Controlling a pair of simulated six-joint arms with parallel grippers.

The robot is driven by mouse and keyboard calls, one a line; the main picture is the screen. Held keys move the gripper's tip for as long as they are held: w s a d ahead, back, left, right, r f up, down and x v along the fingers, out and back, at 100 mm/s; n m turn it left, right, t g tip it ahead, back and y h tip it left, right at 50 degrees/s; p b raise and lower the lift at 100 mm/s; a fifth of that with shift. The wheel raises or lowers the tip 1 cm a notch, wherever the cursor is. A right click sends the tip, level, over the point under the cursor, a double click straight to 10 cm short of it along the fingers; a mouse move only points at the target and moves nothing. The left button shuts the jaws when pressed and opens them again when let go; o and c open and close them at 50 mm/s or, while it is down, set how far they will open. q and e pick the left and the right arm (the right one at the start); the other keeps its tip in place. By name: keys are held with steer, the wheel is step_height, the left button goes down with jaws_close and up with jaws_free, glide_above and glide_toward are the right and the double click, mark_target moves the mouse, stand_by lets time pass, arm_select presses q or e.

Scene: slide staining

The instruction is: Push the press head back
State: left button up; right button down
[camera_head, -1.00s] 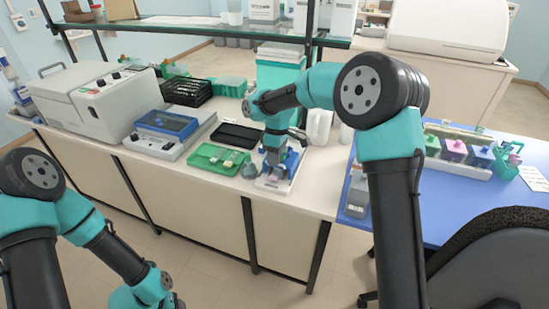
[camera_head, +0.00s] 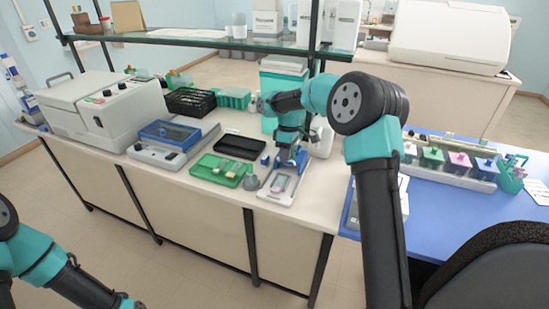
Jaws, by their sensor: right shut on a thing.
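The press stands near the front edge of the bench, with a white base plate (camera_head: 270,193) and a blue press head (camera_head: 300,157) at its rear. My right gripper (camera_head: 288,160) reaches down over the rear of the press and is shut on the press head; its fingers are small and partly hidden by the wrist. The front of the base plate is uncovered, and a small pinkish slide-like piece (camera_head: 279,183) lies on it.
A green tray (camera_head: 207,171) with small items and a grey knob-like object (camera_head: 251,183) stand left of the press. A black tray (camera_head: 240,146) lies behind them. A teal box (camera_head: 283,80) and a glass shelf (camera_head: 200,36) are behind my right arm.

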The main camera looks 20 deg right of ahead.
steer(key=shift+w+d+r, duration=0.1)
steer(key=shift+w+d, duration=0.05)
steer(key=c, duration=1.2)
jaws_free()
steer(key=v, duration=1.7)
steer(key=shift+r, duration=0.25)
steer(key=shift+f, duration=0.1)
